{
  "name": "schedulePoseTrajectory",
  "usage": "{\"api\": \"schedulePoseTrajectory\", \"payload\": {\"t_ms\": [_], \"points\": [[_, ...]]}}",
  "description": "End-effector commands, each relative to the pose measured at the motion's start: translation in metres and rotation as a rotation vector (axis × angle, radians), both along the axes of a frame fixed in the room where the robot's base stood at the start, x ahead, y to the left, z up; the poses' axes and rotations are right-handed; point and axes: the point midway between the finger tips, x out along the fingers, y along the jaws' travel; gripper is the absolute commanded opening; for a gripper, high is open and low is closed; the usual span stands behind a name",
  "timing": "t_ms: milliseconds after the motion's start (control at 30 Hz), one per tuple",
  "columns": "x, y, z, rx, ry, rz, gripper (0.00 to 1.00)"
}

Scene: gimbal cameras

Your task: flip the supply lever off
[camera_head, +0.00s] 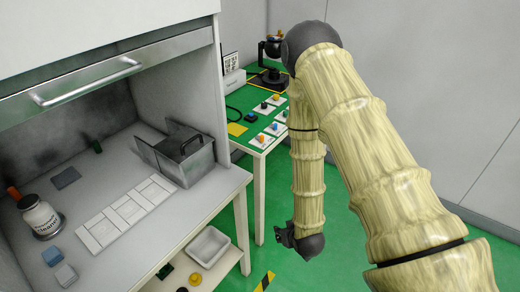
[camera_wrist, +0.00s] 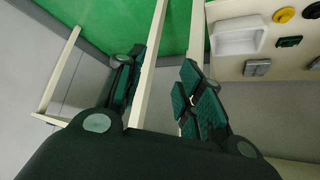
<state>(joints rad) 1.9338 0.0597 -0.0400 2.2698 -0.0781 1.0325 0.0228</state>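I cannot make out a supply lever for certain in either view. Small white plates with coloured knobs (camera_head: 265,137) lie on the green-topped table (camera_head: 236,104) at the back in the head view; any of them is too small to tell as a lever. My gripper (camera_head: 287,236) hangs low at the end of my arm, to the right of the grey bench. In the wrist view my gripper (camera_wrist: 164,62) has its two dark green fingers spread apart. Nothing is held between them; a pale table leg shows behind the gap.
The fume hood bench (camera_head: 215,195) holds a labelled jar (camera_head: 40,217), a metal box (camera_head: 186,158) and white tiles (camera_head: 125,212). A lower shelf bears a white tray (camera_head: 209,247), which also shows in the wrist view (camera_wrist: 238,38), and round coloured parts.

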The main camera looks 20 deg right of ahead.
Motion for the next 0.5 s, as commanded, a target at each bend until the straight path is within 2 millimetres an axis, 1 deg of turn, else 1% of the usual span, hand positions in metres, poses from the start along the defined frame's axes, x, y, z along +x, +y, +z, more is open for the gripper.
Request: {"api": "schedulePoseTrajectory", "payload": {"t_ms": [33,67,100,167,200,267,300,400,500], "points": [[0.033,-0.003,-0.004,-0.001,-0.086,0.003,0.37],[0.051,-0.005,0.001,-0.001,-0.136,0.006,0.37],[0.073,-0.007,0.009,-0.001,-0.201,0.009,0.37],[0.105,-0.01,0.023,-0.001,-0.297,0.014,0.37],[0.126,-0.012,0.033,-0.001,-0.363,0.018,0.37],[0.154,-0.014,0.051,-0.001,-0.459,0.026,0.37],[0.171,-0.016,0.062,-0.001,-0.52,0.029,0.37],[0.205,-0.02,0.093,-0.002,-0.655,0.04,0.37],[0.228,-0.023,0.12,-0.001,-0.761,0.05,0.37]]}}
